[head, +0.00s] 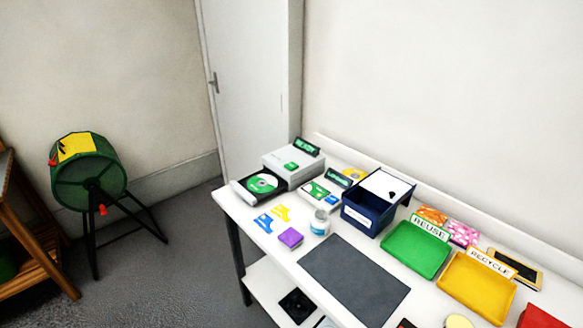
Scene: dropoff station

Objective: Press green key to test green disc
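A green disc (262,183) lies in the open dark tray (241,195) of a light grey disc player (285,160) at the table's far left end. Neither of my grippers is in view.
The white table (232,206) also holds a dark blue box (362,216), a clear jar (320,224), a purple block (290,238), a grey mat (355,280), a green REUSE tray (414,251) and a yellow RECYCLE tray (475,287). A green drum (90,180) stands at left.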

